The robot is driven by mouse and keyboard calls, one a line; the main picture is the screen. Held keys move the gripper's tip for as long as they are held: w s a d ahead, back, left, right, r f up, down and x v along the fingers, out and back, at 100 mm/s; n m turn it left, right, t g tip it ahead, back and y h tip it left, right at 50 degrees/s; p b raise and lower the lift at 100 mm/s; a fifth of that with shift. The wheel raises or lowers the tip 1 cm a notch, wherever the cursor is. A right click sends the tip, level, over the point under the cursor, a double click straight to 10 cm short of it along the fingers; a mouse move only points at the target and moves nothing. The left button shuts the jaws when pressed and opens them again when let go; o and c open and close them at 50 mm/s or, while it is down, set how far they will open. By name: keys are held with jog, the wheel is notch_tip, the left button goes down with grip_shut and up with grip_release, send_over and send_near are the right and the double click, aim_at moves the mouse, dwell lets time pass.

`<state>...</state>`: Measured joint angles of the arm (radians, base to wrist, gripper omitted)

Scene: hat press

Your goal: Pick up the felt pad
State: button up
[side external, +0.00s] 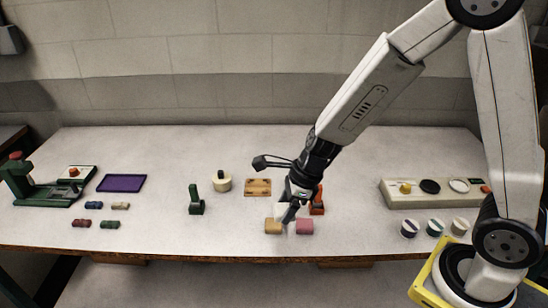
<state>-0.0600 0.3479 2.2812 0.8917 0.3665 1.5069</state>
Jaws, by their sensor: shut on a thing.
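My gripper (287,217) points down near the front middle of the table and is shut on a small pale piece (281,211), which looks like a felt pad. The fingers hide much of it, so its full shape is unclear. A tan block (272,227) lies just left of the fingertips and a pink block (305,227) just right. I cannot tell whether the fingers touch either block.
An orange-red stand (318,203) is close behind my gripper. A wooden tray (257,188), a cream pot (221,184) and a green stand (196,201) are to the left. A cream panel (425,200) and several striped tins (435,227) are right. The front centre-left is clear.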

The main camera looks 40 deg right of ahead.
dwell(0.7)
jog(key=w+d+f, duration=0.1)
jog(key=w+d, duration=0.3)
jog(key=w, duration=0.9)
jog(key=m, duration=0.1)
send_over(256, 187)
notch_tip(256, 187, down, 3)
jog(key=shift+s+d+f, duration=0.2)
jog(key=shift+s+d, duration=0.1)
jog(key=shift+d, duration=0.15)
jog(key=shift+f, duration=0.2)
jog(key=shift+f, duration=3.2)
jog(key=shift+f, duration=0.6)
